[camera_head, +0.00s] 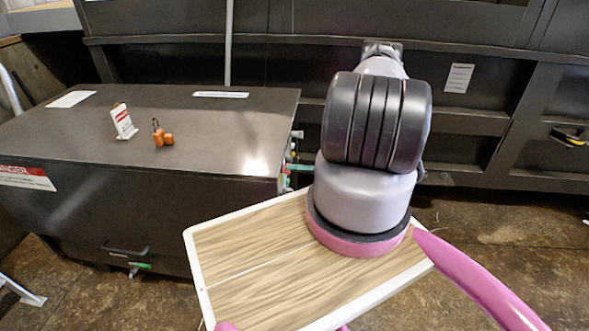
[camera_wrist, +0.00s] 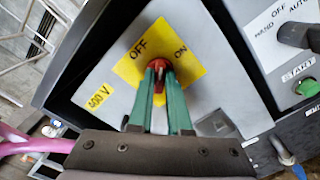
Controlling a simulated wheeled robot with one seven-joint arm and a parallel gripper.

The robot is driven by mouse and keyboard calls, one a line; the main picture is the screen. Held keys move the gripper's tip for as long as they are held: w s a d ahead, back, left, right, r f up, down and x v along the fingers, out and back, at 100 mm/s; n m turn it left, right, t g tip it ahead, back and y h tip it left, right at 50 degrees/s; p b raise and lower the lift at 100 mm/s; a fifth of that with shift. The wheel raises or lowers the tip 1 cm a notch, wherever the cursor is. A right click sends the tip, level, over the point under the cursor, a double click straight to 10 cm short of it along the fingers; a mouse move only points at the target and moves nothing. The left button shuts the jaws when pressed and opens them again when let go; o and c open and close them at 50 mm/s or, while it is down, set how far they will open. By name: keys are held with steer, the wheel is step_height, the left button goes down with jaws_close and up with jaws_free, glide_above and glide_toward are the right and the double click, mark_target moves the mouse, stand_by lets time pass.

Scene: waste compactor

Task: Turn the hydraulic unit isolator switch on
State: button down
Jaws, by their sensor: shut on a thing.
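In the wrist view, the isolator switch's red handle (camera_wrist: 155,63) sits on a yellow plate (camera_wrist: 183,88) marked OFF at upper left and ON at right. The plate is on a grey panel that also bears a yellow 400 V label (camera_wrist: 101,97). My gripper (camera_wrist: 160,74) has its green fingers closed on the red handle, one on each side. The fingers hide part of the handle, so I cannot tell exactly which mark it points to. In the head view, my arm covers the middle right; the gripper and the switch do not show.
Right of the switch in the wrist view are a black HAND/AUTO selector (camera_wrist: 294,35) and a green START button (camera_wrist: 307,87). In the head view, a dark cabinet (camera_head: 225,120) at left carries an orange padlock (camera_head: 159,135) and a small white tag (camera_head: 123,121). A dark ribbed wall stands behind.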

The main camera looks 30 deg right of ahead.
steer(key=shift+f+m, duration=0.1)
steer(key=shift+m, duration=4.1)
steer(key=c, duration=0.9)
jaws_free()
steer(key=shift+o, duration=0.2)
steer(key=v, duration=1.1)
